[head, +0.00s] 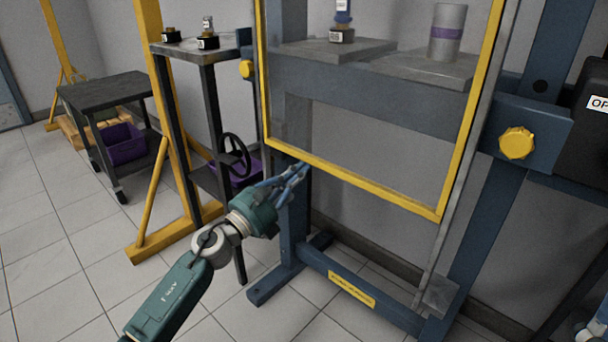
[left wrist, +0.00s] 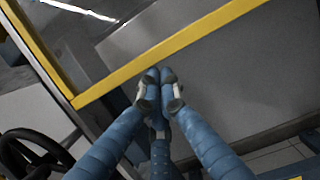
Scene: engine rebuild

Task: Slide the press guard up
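The press guard (head: 352,179) is a clear panel in a yellow frame on the front of the blue press (head: 350,84). Its lower bar runs across the middle of the head view. The bar also crosses the left wrist view (left wrist: 185,44) diagonally. My left gripper (head: 303,168) is near the left part of this bar, at or just below its lower edge. Its blue fingertips (left wrist: 161,77) are together with nothing visible between them. I cannot tell if they touch the bar. Part of what looks like my right gripper (head: 594,332) shows at the bottom right corner, mostly cut off.
Behind the guard, a grey cylinder (head: 447,34) and a small blue-and-black part (head: 342,22) stand on press plates. A yellow knob (head: 517,143) is on the right post. A dark cart (head: 107,90) and a narrow stand with a handwheel (head: 236,156) are left. Floor is open at lower left.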

